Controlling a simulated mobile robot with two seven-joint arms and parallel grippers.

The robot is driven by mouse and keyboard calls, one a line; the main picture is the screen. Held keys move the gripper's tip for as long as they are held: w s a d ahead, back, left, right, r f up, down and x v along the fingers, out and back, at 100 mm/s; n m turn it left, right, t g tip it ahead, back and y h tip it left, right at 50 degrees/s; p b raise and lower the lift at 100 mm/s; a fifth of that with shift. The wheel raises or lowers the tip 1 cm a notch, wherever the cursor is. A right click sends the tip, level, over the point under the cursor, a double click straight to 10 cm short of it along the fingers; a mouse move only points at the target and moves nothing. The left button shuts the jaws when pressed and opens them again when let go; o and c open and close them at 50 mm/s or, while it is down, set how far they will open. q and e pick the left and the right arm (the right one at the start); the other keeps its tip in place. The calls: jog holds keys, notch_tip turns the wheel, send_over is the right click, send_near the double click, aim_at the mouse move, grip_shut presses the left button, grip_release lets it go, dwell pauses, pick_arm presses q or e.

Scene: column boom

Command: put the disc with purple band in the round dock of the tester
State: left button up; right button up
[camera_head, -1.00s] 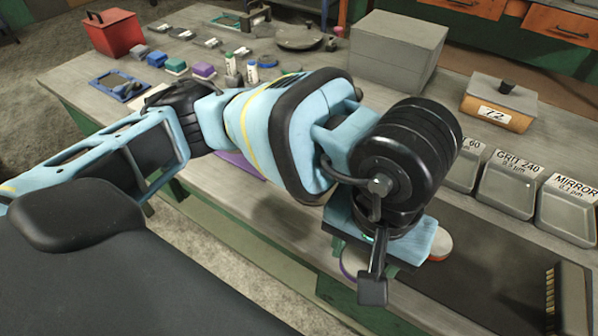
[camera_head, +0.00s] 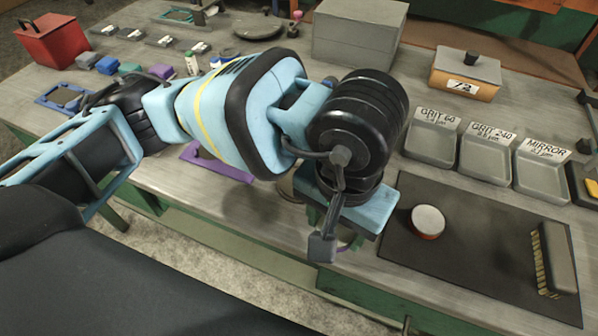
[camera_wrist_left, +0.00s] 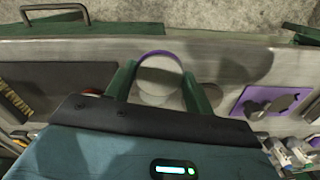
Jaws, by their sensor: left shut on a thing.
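The disc with purple band (camera_wrist_left: 160,74) is between the two green fingers of my left gripper (camera_wrist_left: 158,80) in the left wrist view. The gripper is shut on it, its pale face and purple rim showing. In the head view my left gripper (camera_head: 338,228) hangs over the front part of the bench, left of the dark mat, and its wrist hides most of the disc. A grey round shape (camera_wrist_left: 211,95) shows beside the right-hand finger in the wrist view, partly hidden; I cannot tell whether it is the tester's dock. My right gripper is out of view.
A disc with an orange-red band (camera_head: 428,221) and a brush (camera_head: 555,260) lie on the dark mat (camera_head: 480,265). Labelled grey trays (camera_head: 433,148) stand behind. A purple plate (camera_head: 222,165) lies left of my gripper. A grey box (camera_head: 358,35) stands farther back.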

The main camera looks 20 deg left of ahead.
pick_arm(q)
jog(key=w+a, duration=0.3)
jog(key=w+a+p, duration=0.1)
jog(key=w+a, duration=0.2)
jog(key=w, duration=0.1)
jog(key=w+a+f, duration=0.1)
jog(key=w+a, duration=0.2)
jog(key=shift+w+a, duration=0.15)
jog(key=shift+a, duration=0.05)
jog(key=shift+f+p, duration=0.5)
jog(key=shift+f, duration=1.3)
jog(key=shift+f, duration=0.1)
jog(key=shift+f, duration=0.1)
jog(key=o, duration=1.3)
jog(key=shift+o, duration=0.2)
